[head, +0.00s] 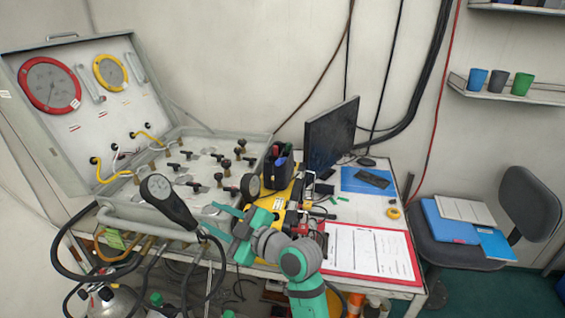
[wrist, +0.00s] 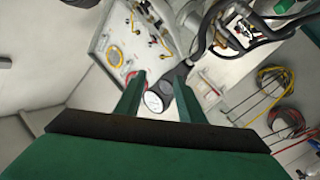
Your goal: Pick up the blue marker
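A blue marker (head: 281,161) shows at the top front of a black holder (head: 279,176) on the table, left of the monitor. Only its upper part can be made out; a red and a green item stand beside it. My gripper (head: 211,218) is in front of and to the left of the holder, over the front edge of the valve panel. Its two green fingers are apart with nothing between them. In the wrist view the gripper (wrist: 158,84) is also open, with a round gauge head behind the fingertips. I cannot make out the marker in the wrist view.
A handheld gauge (head: 166,200) with a black hose stands close left of my gripper. The open panel case (head: 50,150) fills the left. A monitor (head: 330,135) stands behind right, and a red-edged clipboard (head: 368,250) lies at the table's front right.

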